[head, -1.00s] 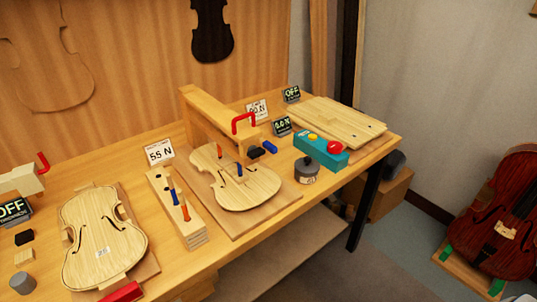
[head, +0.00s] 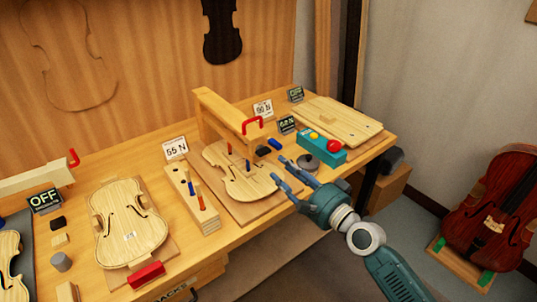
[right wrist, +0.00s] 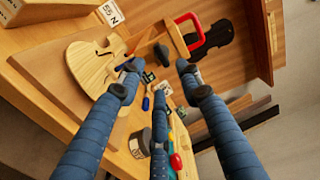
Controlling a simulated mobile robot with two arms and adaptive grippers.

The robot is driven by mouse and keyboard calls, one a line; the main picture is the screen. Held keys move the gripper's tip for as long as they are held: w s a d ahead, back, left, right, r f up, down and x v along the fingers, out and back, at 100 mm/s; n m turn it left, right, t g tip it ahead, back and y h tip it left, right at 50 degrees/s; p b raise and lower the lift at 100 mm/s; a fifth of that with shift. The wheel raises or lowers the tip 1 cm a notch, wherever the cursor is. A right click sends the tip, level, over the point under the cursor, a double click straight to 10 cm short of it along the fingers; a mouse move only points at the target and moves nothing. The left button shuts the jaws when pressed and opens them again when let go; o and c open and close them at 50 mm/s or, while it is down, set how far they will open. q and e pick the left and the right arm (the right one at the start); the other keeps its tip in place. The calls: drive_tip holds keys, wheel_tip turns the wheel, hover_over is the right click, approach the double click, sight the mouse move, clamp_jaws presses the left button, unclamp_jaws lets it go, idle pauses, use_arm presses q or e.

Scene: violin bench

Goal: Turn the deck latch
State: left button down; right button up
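A red U-shaped handle (head: 252,124) stands at the front end of a wooden overhead beam (head: 225,108); I cannot tell whether it is the deck latch. In the right wrist view the red handle (right wrist: 190,36) shows ahead of the fingers, apart from them. A pale violin plate (head: 235,178) lies on a board under the beam. My right gripper (head: 278,168) is open and empty, at the front right edge of that plate. Its spread blue fingers (right wrist: 152,76) also show in the right wrist view. My left gripper is not in view.
A teal box (head: 322,150) with red and yellow buttons and a grey round weight (head: 308,162) stand right of the plate. A wooden block with coloured pegs (head: 192,200) stands left. Another violin plate (head: 128,225) lies further left. A violin-family instrument (head: 500,210) stands at right.

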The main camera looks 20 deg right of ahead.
sight(263, 151)
drive_tip(key=x, duration=0.8)
drive_tip(key=shift+w+p, duration=0.2)
drive_tip(key=shift+p, duration=0.25)
drive_tip(key=shift+a+f, duration=0.1)
clamp_jaws()
